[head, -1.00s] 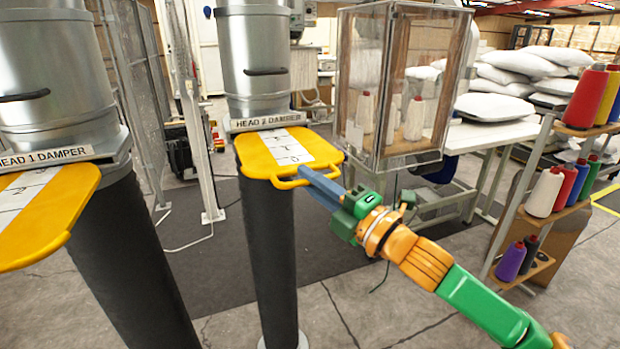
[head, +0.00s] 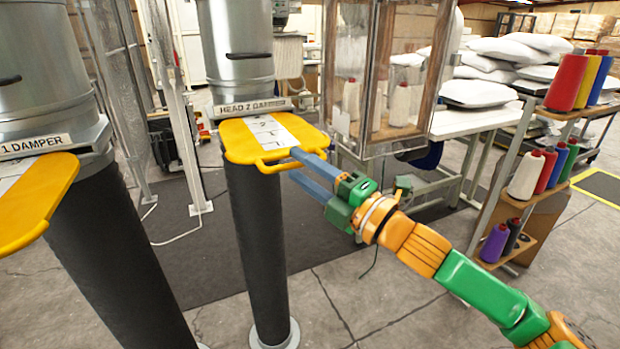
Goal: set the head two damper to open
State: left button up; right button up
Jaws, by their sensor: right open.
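The head 2 damper is a yellow slide plate (head: 240,148) with a white marked strip and a handle loop (head: 282,160) at its front right. It sticks out below the "HEAD 2 DAMPER" label (head: 250,106) on a grey metal duct (head: 236,45). My right gripper (head: 293,164) is open at the plate's right front corner. One blue finger is at the handle's level and the other is below it. I cannot tell whether a finger touches the handle. My left gripper is not in view.
The head 1 damper's yellow plate (head: 35,205) sticks out at the left. A clear-walled cabinet (head: 385,75) stands behind my right gripper. A rack with thread cones (head: 525,175) is at the right. Dark hoses (head: 257,240) hang below the ducts.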

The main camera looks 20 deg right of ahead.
jog(key=b+v, duration=0.5)
jog(key=shift+s, duration=0.35)
jog(key=shift+d, duration=0.1)
